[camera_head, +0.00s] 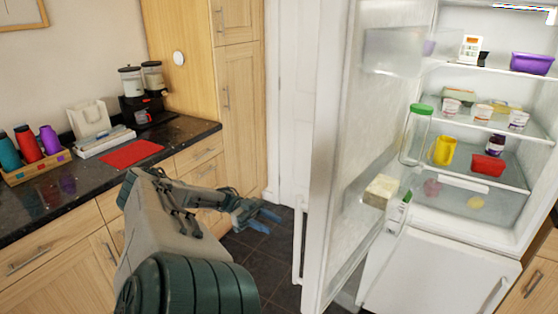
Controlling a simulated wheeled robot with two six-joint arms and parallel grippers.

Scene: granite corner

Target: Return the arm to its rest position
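My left arm comes in from the bottom left and stretches forward over the floor. My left gripper (272,221) is at its far end, in front of the wooden cabinets and left of the open fridge door (345,150). Its two blue-grey fingers are apart, and I see nothing between them. It appears clear of the door and the cabinets. My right gripper is not in view.
The fridge (420,245) stands open at the right, its shelves holding a purple bowl (532,63), a yellow mug (442,150) and a red container (487,165). A dark counter (60,205) runs along the left. Dark floor tiles (283,250) show between them.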

